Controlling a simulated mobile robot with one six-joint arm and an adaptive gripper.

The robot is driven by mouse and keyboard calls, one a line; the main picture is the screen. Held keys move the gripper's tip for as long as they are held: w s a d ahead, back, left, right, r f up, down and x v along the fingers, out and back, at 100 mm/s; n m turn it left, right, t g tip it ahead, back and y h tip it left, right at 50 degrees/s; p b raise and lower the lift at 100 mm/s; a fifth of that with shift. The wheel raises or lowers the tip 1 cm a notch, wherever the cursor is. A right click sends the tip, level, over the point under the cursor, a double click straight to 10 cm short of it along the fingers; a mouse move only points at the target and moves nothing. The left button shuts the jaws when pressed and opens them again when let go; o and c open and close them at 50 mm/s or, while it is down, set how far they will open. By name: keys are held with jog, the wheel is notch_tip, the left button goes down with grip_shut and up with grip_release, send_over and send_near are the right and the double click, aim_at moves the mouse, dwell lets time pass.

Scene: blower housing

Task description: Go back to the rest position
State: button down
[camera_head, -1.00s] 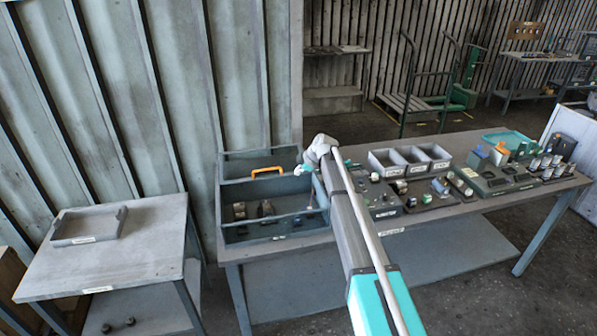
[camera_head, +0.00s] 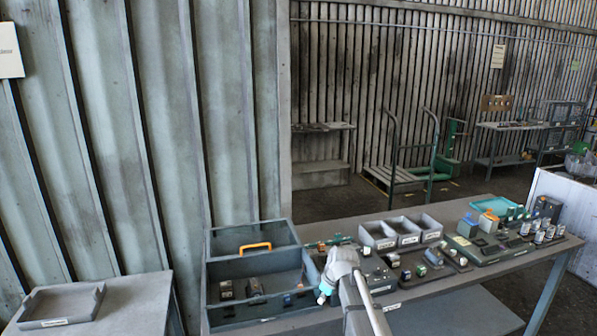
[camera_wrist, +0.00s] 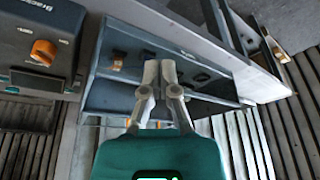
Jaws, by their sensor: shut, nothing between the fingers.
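My arm reaches up from the bottom of the head view, and its white wrist hangs over the right end of the grey toolbox (camera_head: 240,312). My gripper (camera_wrist: 161,62) shows clearly in the wrist view, its two fingers together with nothing between them. The toolbox (camera_wrist: 108,97) lies beyond the fingertips there, apart from them as far as I can tell. In the head view the fingers are too small to make out. The toolbox has an orange handle (camera_head: 255,247) and a few small dark parts in its front compartment.
The workbench also bears three grey bins (camera_head: 403,240), several small parts on dark bases and a teal tray (camera_head: 497,205). A side table (camera_head: 125,300) with a shallow tray (camera_head: 60,306) stands at left. A unit with an orange knob (camera_wrist: 44,52) is left in the wrist view.

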jog(key=s+d+f+m+g+h+b, duration=0.1)
jog(key=s+d+m, duration=0.3)
jog(key=s, duration=0.7)
jog(key=s+d+f+m+g+h, duration=0.1)
jog(key=s+d+m, duration=0.4)
jog(key=s, duration=0.6)
jog(key=shift+d+f+m+h+b, duration=0.25)
jog(key=shift+f+m+h+b, duration=0.1)
jog(key=shift+f+m+h, duration=0.2)
jog(key=shift+r, duration=0.1)
dwell(0.6)
